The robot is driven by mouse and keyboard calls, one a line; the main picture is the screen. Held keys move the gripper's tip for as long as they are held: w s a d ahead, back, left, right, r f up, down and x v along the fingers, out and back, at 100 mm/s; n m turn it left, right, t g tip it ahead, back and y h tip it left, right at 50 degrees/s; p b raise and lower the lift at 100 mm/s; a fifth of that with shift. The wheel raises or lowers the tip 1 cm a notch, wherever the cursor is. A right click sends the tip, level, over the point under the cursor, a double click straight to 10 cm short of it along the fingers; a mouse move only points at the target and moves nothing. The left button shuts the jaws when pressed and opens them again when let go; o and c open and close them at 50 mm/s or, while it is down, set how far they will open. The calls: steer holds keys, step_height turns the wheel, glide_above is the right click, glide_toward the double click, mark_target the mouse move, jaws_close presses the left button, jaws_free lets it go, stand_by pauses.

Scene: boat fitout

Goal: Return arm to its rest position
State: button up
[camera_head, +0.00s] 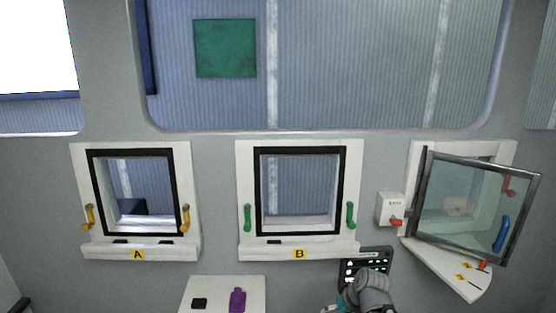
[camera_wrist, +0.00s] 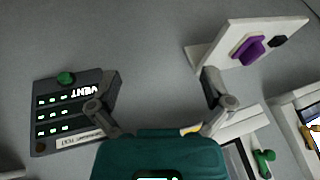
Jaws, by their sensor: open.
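My gripper (camera_wrist: 162,80) shows in the wrist view with its two grey fingers spread wide and nothing between them. Its teal body fills the bottom middle of that view. In the head view, part of my grey arm shows at the bottom edge, in front of the lower part of a dark vent panel (camera_head: 379,254); the fingers cannot be made out there. The wrist view shows the vent panel (camera_wrist: 66,112) at left, with a green knob and lit marks, its right edge partly behind the left finger.
Window A (camera_head: 137,254) and window B (camera_head: 299,254) look shut. The right window's framed pane (camera_head: 465,205) is swung out, above a wedge-shaped shelf (camera_head: 450,272). A switch box (camera_head: 389,208) is beside it.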

steer(key=shift+s+d+f+m+g+h, duration=0.1)
steer(key=shift+s+f+m+g+h, duration=0.2)
steer(key=shift+s+g+h, duration=0.45)
steer(key=shift+s+d+f+m+g+h, duration=0.1)
steer(key=shift+s+f+m+g+h, duration=0.3)
steer(key=shift+s, duration=0.6)
steer(key=shift+s+f+m+g+h, duration=0.25)
steer(key=shift+s+g+h, duration=0.3)
steer(key=shift+s+h, duration=0.3)
